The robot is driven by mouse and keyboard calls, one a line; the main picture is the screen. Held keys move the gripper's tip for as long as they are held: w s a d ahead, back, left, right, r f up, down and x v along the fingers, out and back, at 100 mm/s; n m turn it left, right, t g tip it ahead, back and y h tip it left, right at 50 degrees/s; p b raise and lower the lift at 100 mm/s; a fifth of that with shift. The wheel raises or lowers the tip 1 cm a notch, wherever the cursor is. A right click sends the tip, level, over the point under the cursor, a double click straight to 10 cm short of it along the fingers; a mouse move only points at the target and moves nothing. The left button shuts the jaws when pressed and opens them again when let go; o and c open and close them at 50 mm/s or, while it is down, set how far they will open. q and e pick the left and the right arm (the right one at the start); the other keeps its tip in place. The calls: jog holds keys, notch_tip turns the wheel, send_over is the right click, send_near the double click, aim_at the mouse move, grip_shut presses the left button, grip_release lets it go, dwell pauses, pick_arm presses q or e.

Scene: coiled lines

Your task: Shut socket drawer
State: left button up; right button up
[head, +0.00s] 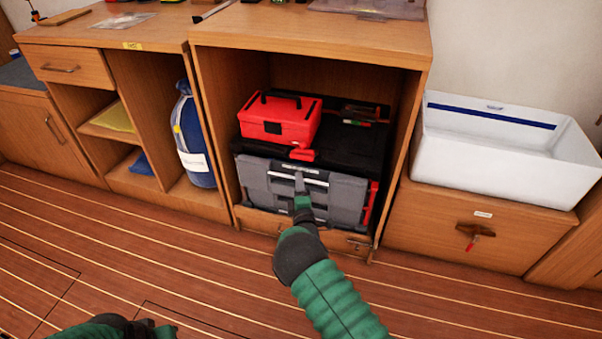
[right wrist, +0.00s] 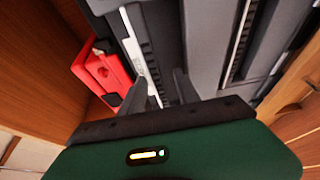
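A grey and black tool chest (head: 345,195) with a drawer front (head: 258,185) sits in the open middle cabinet. I take this front to be the socket drawer; its label cannot be read. A pale strip runs along its upper part and also shows in the right wrist view (right wrist: 133,45). My right gripper (head: 300,182) is at the middle of the front. In the right wrist view its two fingers (right wrist: 160,90) stand apart, close to the front; contact is unclear. How far the drawer stands out is hard to tell. My left gripper (head: 145,326) is partly cut off at the bottom edge.
A red toolbox (head: 280,120) stands on the chest. Cabinet walls (head: 400,150) flank the chest closely. The plank floor (head: 150,250) in front is clear.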

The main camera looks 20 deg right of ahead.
jog(key=shift+w, duration=0.15)
jog(key=shift+a+r, duration=0.2)
jog(key=shift+a, duration=0.05)
jog(key=shift+c, duration=0.5)
jog(key=shift+d, duration=0.15)
jog(key=c, duration=0.7)
jog(key=shift+f, duration=0.1)
grip_shut()
jog(key=shift+d+f, duration=0.1)
